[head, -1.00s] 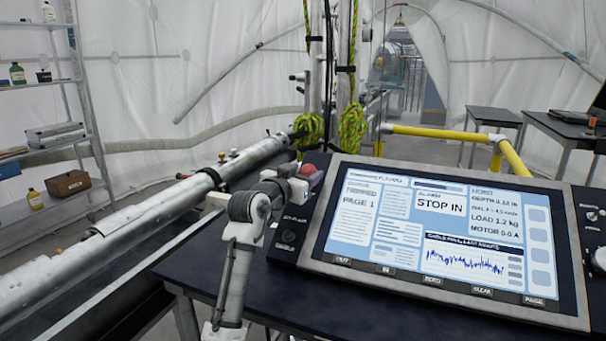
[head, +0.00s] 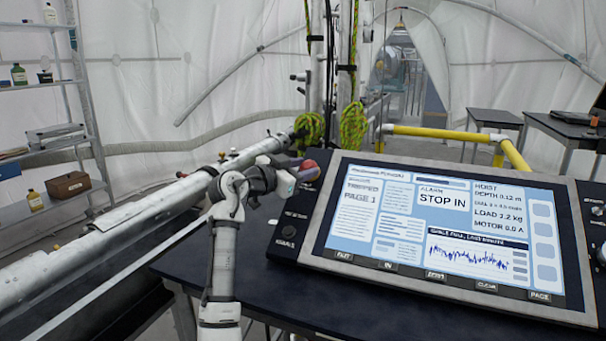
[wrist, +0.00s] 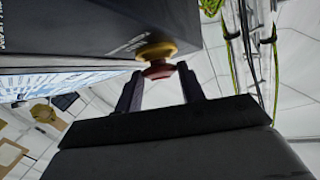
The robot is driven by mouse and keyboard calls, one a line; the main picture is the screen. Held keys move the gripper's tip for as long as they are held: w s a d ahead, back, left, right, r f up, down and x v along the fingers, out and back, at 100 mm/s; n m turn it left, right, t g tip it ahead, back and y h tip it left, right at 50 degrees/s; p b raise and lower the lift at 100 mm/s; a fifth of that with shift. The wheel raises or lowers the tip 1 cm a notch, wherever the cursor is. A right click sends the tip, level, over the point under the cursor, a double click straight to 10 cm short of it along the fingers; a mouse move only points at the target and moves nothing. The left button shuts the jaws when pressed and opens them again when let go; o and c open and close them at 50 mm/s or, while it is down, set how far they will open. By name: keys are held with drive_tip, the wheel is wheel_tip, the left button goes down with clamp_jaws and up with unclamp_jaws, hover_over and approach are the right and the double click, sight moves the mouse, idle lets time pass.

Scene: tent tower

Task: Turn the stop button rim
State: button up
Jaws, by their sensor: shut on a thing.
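The red stop button (head: 308,172) stands at the upper left corner of the dark control panel. In the wrist view the button's red rim (wrist: 158,71) lies between the two dark fingers, above a yellow base (wrist: 156,51). My gripper (wrist: 160,72) is shut on the rim. In the head view my gripper (head: 296,176) reaches the button from the left and covers part of it. Whether the rim has turned cannot be told. The panel screen (head: 430,225) reads "TRIPPED" and "STOP IN".
A black knob (head: 289,232) sits on the panel below the button. A long white pipe (head: 120,215) runs along the left. Green-yellow rope coils (head: 353,127) hang behind the panel, and a yellow rail (head: 440,132) stands beyond. Shelves (head: 65,140) stand far left.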

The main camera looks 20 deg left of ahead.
drive_tip(key=m+h, duration=0.1)
drive_tip(key=m+g+h, duration=0.1)
drive_tip(key=shift+w+a+r+m+g+p, duration=0.1)
drive_tip(key=shift+a+r+m+g+p, duration=0.05)
drive_tip(key=shift+m+g+p, duration=0.2)
drive_tip(key=shift+m+g+h+p, duration=0.4)
drive_tip(key=shift+m+g+h, duration=0.1)
drive_tip(key=shift+m, duration=0.15)
drive_tip(key=shift+a, duration=0.1)
drive_tip(key=o, duration=1)
drive_tip(key=shift+w, duration=0.1)
drive_tip(key=b+v, duration=0.3)
drive_tip(key=v, duration=1.1)
drive_tip(key=shift+w, duration=0.1)
